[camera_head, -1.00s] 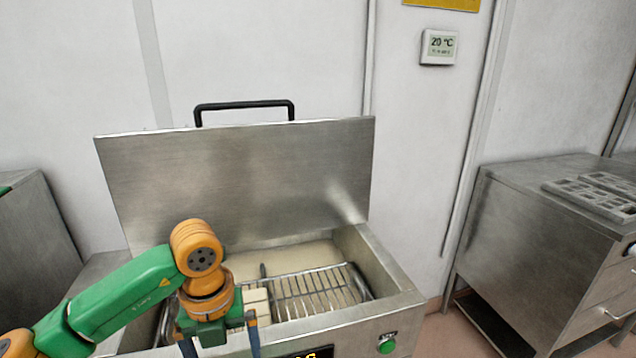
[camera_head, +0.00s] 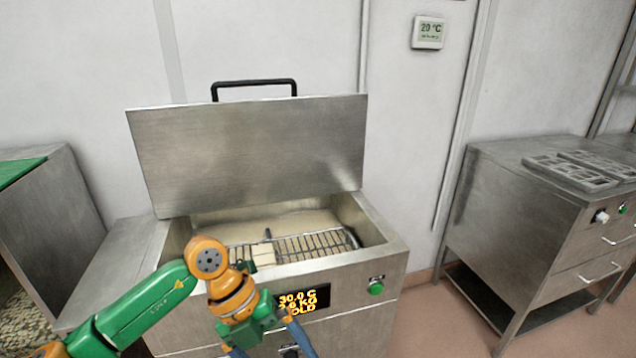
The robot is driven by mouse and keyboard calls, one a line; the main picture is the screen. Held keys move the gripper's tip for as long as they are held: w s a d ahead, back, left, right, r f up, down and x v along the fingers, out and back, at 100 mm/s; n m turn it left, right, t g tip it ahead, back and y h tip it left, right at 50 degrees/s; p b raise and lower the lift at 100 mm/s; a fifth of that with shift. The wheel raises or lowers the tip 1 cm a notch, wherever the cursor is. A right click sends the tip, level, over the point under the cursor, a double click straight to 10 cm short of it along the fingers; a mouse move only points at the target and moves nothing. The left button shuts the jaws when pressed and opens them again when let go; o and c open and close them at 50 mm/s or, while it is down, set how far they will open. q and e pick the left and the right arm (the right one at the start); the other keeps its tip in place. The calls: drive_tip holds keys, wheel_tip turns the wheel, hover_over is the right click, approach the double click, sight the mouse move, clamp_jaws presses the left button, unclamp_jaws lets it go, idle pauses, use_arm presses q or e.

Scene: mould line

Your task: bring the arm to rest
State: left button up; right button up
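My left arm comes in from the lower left, green and orange. Its gripper (camera_head: 268,344) hangs in front of the steel machine (camera_head: 345,285), outside its front wall, with its two blue-grey fingers apart. Nothing shows between the fingers, though their tips run close to the bottom edge of the picture. My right gripper is out of the picture.
The machine's lid (camera_head: 250,152) stands open. A wire rack (camera_head: 300,246) with a pale block (camera_head: 264,254) lies inside. A lit display (camera_head: 298,300) and green button (camera_head: 376,287) are on its front. A steel cabinet (camera_head: 535,215) with moulds (camera_head: 580,172) stands right; floor between is clear.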

use_arm(q)
drive_tip(key=w+d+n+h, duration=0.1)
drive_tip(key=d+n+h, duration=0.2)
drive_tip(key=d+h, duration=0.6)
drive_tip(key=w+a+f+n+t+h, duration=0.25)
drive_tip(key=w+f+n+t, duration=0.25)
drive_tip(key=w+n+t, duration=0.45)
drive_tip(key=s+a+f+n+t+y, duration=0.1)
drive_tip(key=s+a+f+n+y, duration=0.1)
drive_tip(key=a+f+n+y, duration=0.4)
drive_tip(key=s+a+f+n+t+y, duration=0.2)
drive_tip(key=f+n, duration=0.1)
drive_tip(key=f, duration=0.5)
drive_tip(key=s+a+f+n+t+y, duration=0.1)
drive_tip(key=s+a+f+n+y, duration=0.3)
drive_tip(key=f, duration=0.4)
drive_tip(key=s+a+f+n+g+y, duration=0.4)
drive_tip(key=s+a+f+g, duration=0.15)
drive_tip(key=s+f, duration=0.6)
drive_tip(key=s+a+f+n+g, duration=0.1)
drive_tip(key=s+f+g, duration=0.1)
drive_tip(key=s, duration=0.8)
drive_tip(key=s+a+f+n+g, duration=0.1)
drive_tip(key=s+f+g, duration=0.1)
drive_tip(key=s, duration=0.8)
drive_tip(key=shift+s+a+f+g+y, duration=0.15)
drive_tip(key=shift+s+f+g+y, duration=0.1)
drive_tip(key=shift+g+y, duration=0.2)
